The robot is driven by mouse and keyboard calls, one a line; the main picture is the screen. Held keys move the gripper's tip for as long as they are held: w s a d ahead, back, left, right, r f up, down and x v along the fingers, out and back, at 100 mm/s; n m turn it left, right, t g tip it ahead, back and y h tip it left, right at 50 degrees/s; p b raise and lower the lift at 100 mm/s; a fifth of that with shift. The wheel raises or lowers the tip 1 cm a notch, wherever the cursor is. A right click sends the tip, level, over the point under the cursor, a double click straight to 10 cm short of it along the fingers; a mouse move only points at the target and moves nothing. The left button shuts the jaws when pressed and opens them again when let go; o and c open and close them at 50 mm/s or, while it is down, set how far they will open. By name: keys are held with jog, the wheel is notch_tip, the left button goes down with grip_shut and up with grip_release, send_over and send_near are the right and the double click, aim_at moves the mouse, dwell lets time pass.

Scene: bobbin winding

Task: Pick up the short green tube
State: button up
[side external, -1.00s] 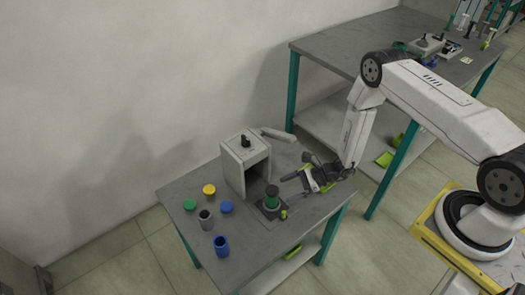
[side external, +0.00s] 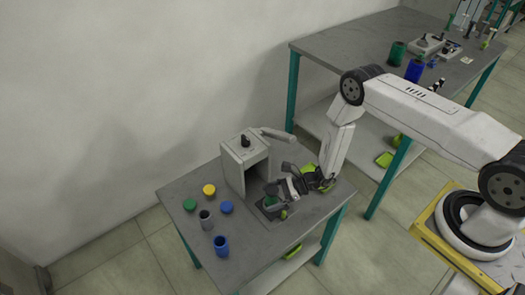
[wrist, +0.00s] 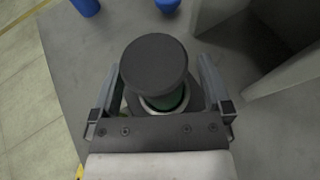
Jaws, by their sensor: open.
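A short green tube or cap (side external: 190,204) stands at the left of the small table. Another green piece (side external: 271,203) sits on a dark base beside the grey box; in the wrist view this green piece (wrist: 166,101) shows under a round dark top (wrist: 153,64). My gripper (side external: 274,193) is open at this second piece. In the wrist view the fingers of my gripper (wrist: 158,72) stand on either side of the dark top, with gaps on both sides. The dark top hides most of the green part below.
A grey box (side external: 234,168) with an open front stands right behind my gripper. The front right of the table is clear.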

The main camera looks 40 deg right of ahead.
jog(key=shift+c, duration=0.2)
dwell(0.3)
jog(key=c, duration=1.3)
jog(key=shift+r, duration=0.7)
jog(key=s+d+r, duration=0.2)
jog(key=s+r, duration=0.9)
jog(key=s, duration=0.2)
jog(key=shift+s+d+r, duration=0.25)
jog(key=shift+s+r, duration=0.05)
jog(key=shift+s, duration=0.05)
jog(key=shift+w, duration=0.1)
